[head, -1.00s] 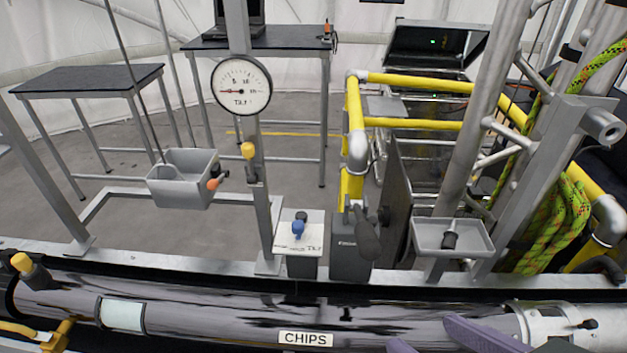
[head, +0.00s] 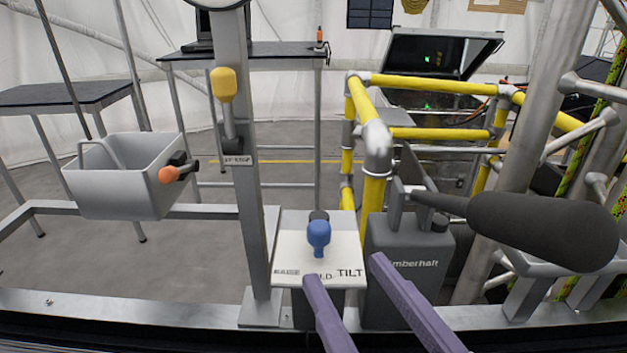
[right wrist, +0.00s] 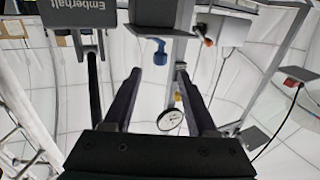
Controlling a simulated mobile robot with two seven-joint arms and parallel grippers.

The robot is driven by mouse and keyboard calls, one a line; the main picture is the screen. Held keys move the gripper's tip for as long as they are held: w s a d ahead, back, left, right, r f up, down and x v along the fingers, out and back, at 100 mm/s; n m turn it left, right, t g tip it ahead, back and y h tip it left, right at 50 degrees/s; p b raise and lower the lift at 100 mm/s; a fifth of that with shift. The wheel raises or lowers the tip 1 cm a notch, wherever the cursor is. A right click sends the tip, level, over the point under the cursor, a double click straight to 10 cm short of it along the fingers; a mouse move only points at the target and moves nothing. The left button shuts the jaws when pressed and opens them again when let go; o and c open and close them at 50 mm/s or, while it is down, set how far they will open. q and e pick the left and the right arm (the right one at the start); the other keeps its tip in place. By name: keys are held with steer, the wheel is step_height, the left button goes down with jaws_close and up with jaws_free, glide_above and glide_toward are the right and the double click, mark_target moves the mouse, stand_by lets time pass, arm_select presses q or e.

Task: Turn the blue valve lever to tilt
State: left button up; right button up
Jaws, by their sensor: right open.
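The blue valve lever (head: 318,235) stands on a white plate (head: 340,240) on a post beside the grey upright. The plate's front edge carries labels; "TILT" reads clearly at its right end, and the blue knob is above a middle label ending in "LD". My right gripper (head: 342,272) is open, its two purple fingers reaching up from the bottom, in front of and a little below the lever. In the right wrist view the blue lever (right wrist: 159,52) shows between and beyond the fingertips (right wrist: 159,76), with nothing held. My left gripper is out of view.
A dark grey box marked "Emberhalt" with a large dark handle (head: 540,230) stands right of the plate. A yellow-knobbed lever (head: 224,88) is on the upright. A grey bin (head: 125,180) with an orange knob hangs at left. Yellow rails (head: 376,170) stand behind.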

mark_target(324, 237)
steer(key=x, duration=0.8)
steer(key=shift+c, duration=0.2)
jaws_close()
